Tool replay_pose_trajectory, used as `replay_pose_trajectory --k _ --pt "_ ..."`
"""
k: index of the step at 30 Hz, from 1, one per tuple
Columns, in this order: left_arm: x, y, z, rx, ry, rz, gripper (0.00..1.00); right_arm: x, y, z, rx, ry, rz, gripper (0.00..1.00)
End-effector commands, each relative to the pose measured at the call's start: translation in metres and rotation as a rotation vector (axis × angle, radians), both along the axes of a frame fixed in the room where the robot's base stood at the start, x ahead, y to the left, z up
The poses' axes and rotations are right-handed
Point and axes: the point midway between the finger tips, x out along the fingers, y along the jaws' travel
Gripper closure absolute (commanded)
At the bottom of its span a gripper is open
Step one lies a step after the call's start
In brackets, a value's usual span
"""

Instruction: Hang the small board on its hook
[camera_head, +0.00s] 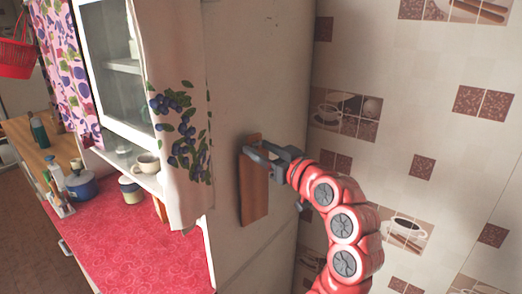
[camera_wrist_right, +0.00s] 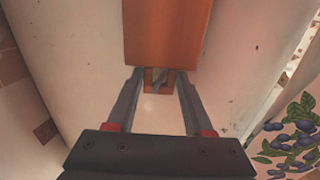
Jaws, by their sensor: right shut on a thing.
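The small board (camera_head: 253,190) is a reddish-brown wooden plank, hanging roughly upright against the side wall of the pale cabinet. My right gripper (camera_head: 259,152) is at its upper end and shut on it. The right wrist view shows the board (camera_wrist_right: 167,32) from its top end, with my right gripper's fingers (camera_wrist_right: 160,74) meeting that end. A small brown mount with a grey hook (camera_wrist_right: 157,79) shows between the fingers. In the head view the mount (camera_head: 254,138) is just above the board. Whether the board is on the hook is unclear. My left gripper is out of view.
A white cabinet with a blueberry-print curtain (camera_head: 180,130) is left of the board. Below is a red counter (camera_head: 140,245) with a blue pot (camera_head: 80,185) and jar (camera_head: 131,189). A cup (camera_head: 147,164) stands on the cabinet ledge. A tiled wall (camera_head: 440,140) is at right.

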Motion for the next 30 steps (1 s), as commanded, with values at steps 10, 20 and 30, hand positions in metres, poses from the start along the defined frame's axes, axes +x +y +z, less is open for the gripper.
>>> replay_pose_trajectory --k 10,20,30 --pt "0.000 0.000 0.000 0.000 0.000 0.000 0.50 0.000 0.000 0.000 0.000 0.000 0.000 0.13" --pt "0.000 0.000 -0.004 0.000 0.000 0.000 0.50 -0.006 -0.005 -0.001 0.001 -0.002 -0.001 0.13" --pt "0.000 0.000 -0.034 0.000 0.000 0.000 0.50 -0.065 -0.054 -0.003 0.003 -0.008 -0.004 0.13"
